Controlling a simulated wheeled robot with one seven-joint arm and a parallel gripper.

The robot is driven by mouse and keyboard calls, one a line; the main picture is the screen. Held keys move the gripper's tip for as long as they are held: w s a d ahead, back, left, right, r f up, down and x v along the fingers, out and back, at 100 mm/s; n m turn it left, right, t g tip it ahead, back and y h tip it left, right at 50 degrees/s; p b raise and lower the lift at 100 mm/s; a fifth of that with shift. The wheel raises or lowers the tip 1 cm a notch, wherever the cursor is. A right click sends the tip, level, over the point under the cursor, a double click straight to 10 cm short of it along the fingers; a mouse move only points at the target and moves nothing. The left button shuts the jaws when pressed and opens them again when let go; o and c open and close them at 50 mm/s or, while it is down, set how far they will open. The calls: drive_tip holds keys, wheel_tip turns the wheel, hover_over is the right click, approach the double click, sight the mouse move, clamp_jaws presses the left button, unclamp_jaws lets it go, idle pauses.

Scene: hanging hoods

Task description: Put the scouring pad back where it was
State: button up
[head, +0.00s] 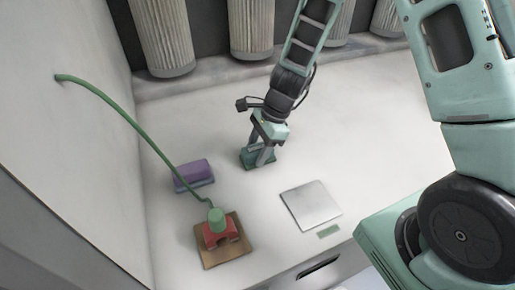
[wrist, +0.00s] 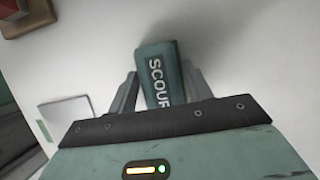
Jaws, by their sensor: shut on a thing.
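The scouring pad (head: 248,161) is a dark teal block with "SCOUR" lettering, which reads clearly on it in the wrist view (wrist: 157,60). My gripper (head: 262,160) points down and is shut on the pad, with one finger on each side of it in the wrist view (wrist: 160,92). The pad is at or just above the white worktop; I cannot tell whether it touches. The fingers hide part of it in the head view.
A purple block (head: 193,172) lies left of my gripper. A red block with a green cap and hose (head: 222,238) stands on a brown board (head: 238,254) at front left. A pale square plate (head: 311,205) and a small green label (head: 328,231) lie at front right. Fluted hoods (head: 251,28) hang behind.

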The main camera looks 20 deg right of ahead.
drive_tip(key=o, duration=0.9)
drive_tip(key=shift+f, duration=0.15)
drive_tip(key=shift+o, duration=0.2)
drive_tip(key=p+v, duration=0.2)
drive_tip(key=v, duration=1)
drive_tip(key=s+a+r+n+h, duration=0.1)
drive_tip(key=s+a+r+n, duration=0.1)
drive_tip(key=s+n, duration=0.5)
drive_tip(key=s+a+r+n+h, duration=0.1)
drive_tip(key=s+a+r+n, duration=0.1)
drive_tip(key=s+a+n, duration=0.3)
drive_tip(key=s+a+r+n+h, duration=0.1)
drive_tip(key=s+a+r+n, duration=0.2)
drive_tip(key=s+n, duration=0.8)
drive_tip(key=shift+a+n+h, duration=0.35)
drive_tip(key=shift+n+h, duration=0.05)
drive_tip(key=shift+n, duration=1)
drive_tip(key=shift+r, duration=0.1)
